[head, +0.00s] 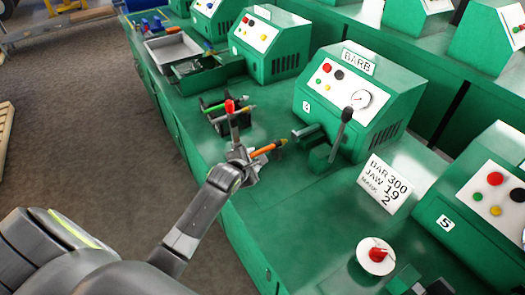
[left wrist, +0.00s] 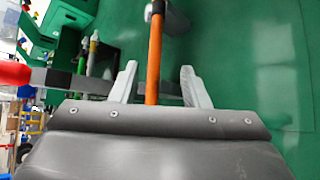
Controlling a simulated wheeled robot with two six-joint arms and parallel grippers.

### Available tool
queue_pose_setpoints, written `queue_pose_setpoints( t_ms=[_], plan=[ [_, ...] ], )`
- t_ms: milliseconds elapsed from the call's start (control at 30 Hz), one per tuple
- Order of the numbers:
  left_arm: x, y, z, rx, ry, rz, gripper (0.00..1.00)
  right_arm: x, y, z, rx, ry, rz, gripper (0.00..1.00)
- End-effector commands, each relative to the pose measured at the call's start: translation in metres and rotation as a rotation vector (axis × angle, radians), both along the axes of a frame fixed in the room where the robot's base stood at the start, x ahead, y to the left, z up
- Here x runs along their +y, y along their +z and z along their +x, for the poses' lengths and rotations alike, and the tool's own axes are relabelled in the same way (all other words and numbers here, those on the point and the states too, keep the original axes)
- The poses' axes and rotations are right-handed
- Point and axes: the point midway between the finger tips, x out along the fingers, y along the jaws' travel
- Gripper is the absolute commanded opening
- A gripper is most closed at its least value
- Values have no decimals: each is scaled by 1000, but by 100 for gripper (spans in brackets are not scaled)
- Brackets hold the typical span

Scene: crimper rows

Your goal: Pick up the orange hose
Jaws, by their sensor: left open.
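The orange hose (head: 263,150) has a dark fitting at its far end and lies low over the green bench, beside my left gripper (head: 246,162). In the left wrist view the orange hose (left wrist: 155,50) runs between the two pale fingers of my left gripper (left wrist: 160,70). The fingers are open, with a gap on each side of the hose. The near end of the hose is hidden behind the gripper body. My right gripper is not in view.
A dark rack (head: 220,124) with green-tipped hoses and a red knob (head: 229,106) stands close behind the gripper. The BARB machine (head: 350,95) with its lever is to the right. A sign (head: 384,184) and red button (head: 376,254) stand nearer. Bare bench lies in front.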

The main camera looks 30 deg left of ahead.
Motion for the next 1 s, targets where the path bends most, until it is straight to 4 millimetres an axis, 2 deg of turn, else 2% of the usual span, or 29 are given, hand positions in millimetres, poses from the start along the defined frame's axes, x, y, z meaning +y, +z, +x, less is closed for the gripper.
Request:
queue_pose_setpoints(
  t_ms=[167, 400, 533, 933, 1000],
  plan=[
    [3, -3, 6, 3, 0, 1, 42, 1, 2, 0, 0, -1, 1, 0],
    [13, -14, 29, 2, 1, 0, 42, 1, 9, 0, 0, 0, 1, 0],
    [13, -22, 40, 1, 1, -1, 42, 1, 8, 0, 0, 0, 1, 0],
    [13, -26, 45, 1, -1, 0, 42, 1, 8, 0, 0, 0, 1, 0],
    [13, -26, 45, 1, -1, 0, 33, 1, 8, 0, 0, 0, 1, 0]
  ],
)
